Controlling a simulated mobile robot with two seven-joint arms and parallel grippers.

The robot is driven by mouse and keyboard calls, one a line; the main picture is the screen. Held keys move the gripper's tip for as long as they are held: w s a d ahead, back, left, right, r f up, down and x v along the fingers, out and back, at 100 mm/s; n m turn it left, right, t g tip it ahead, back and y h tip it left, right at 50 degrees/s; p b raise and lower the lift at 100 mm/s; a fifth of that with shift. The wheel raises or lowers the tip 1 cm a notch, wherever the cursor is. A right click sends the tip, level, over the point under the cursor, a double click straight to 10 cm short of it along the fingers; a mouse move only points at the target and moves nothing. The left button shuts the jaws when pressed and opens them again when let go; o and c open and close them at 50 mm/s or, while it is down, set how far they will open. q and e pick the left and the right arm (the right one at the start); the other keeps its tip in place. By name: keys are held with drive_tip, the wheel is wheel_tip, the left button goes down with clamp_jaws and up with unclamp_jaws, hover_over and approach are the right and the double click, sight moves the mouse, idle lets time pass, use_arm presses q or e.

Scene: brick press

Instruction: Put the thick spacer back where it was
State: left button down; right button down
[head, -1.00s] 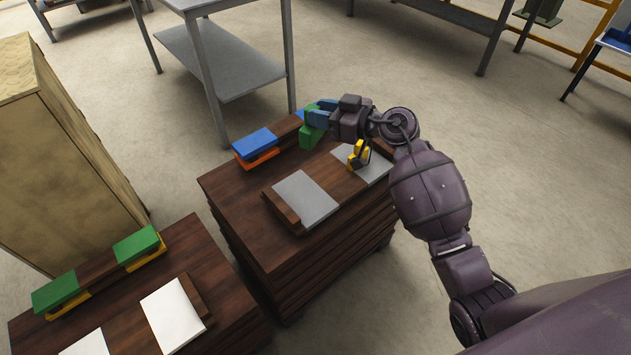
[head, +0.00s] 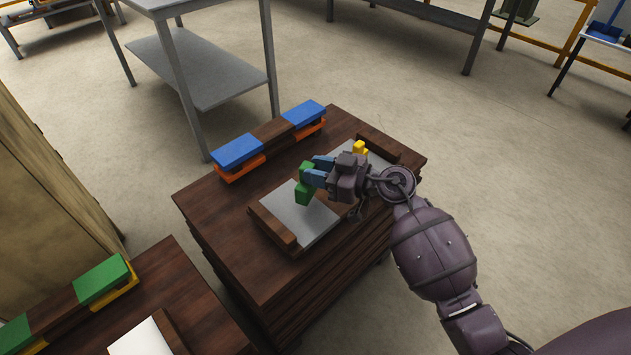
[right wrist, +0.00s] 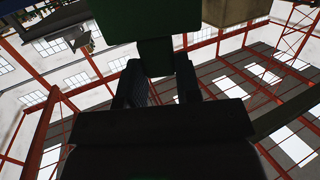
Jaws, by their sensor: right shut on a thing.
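A green block (head: 304,188), which may be the thick spacer, is held upright in my right gripper (head: 312,173). The blue fingers are shut on it, and it hangs over the left grey plate (head: 310,226) on the dark wooden bench. I cannot tell whether its lower end touches the plate. In the right wrist view the green block (right wrist: 140,20) shows as a dark green face beyond the fingers (right wrist: 155,75). A small yellow piece (head: 360,147) stands at the right grey plate (head: 378,160), partly hidden by my gripper. My left gripper is not in view.
Two blue blocks (head: 237,150) (head: 304,113) sit on orange ones along the bench's back rail. Wooden strips (head: 272,228) edge the plates. A second bench (head: 185,300) at lower left bears green blocks (head: 101,278) on yellow ones. A grey metal table stands behind.

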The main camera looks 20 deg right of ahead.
wheel_tip(320, 180, down, 4)
drive_tip(key=shift+r+b, duration=0.2)
drive_tip(key=shift+b, duration=0.45)
drive_tip(key=shift+r, duration=0.15)
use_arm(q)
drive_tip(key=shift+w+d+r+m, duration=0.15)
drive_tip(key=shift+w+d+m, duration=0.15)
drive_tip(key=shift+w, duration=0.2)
use_arm(e)
drive_tip(key=c, duration=1.2)
unclamp_jaws()
drive_tip(key=shift+c, duration=0.2)
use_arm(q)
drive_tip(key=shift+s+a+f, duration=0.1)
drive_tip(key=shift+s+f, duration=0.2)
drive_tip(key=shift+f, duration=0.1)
use_arm(e)
drive_tip(key=o, duration=0.4)
drive_tip(key=shift+f, duration=0.2)
drive_tip(key=shift+o, duration=0.2)
drive_tip(key=shift+r, duration=0.1)
